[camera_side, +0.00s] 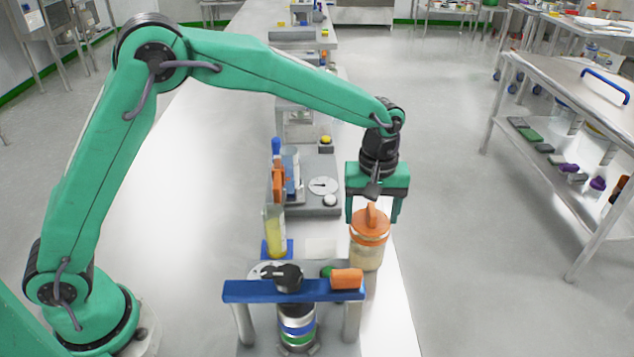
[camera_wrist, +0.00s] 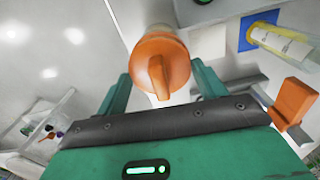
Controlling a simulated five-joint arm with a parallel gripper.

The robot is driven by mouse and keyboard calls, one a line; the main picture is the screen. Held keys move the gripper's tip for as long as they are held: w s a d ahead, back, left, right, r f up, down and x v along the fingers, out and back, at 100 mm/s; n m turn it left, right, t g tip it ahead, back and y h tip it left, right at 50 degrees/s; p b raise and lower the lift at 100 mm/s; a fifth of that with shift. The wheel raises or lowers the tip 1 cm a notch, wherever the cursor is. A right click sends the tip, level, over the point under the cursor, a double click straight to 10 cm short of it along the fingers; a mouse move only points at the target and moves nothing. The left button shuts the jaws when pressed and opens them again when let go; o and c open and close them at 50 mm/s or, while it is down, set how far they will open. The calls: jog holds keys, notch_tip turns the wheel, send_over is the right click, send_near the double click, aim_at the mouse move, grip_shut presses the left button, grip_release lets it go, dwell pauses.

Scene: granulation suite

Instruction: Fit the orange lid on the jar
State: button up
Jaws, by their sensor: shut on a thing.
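The orange lid (camera_side: 370,228), round with a raised grip bar, is at the mouth of the clear jar (camera_side: 366,256) near the bench's right edge. The jar stands upright and holds pale contents. My gripper (camera_side: 372,216) is above the jar, pointing down, with its fingers on either side of the lid and shut on it. In the wrist view the lid (camera_wrist: 158,66) lies between the two green fingers and hides most of the jar (camera_wrist: 160,30). I cannot tell whether the lid is fully seated.
A blue-topped stand (camera_side: 255,292) with an orange block (camera_side: 347,279) is in front of the jar. A bottle of yellow liquid (camera_side: 274,232) stands to the left. A grey scale (camera_side: 318,170) is behind. Free floor lies right of the bench.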

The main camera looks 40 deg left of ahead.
aim_at(371, 209)
jog(key=shift+f, duration=0.4)
dwell(0.3)
jog(key=o, duration=1)
jog(key=shift+r, duration=3.85)
jog(key=shift+a+r, duration=0.1)
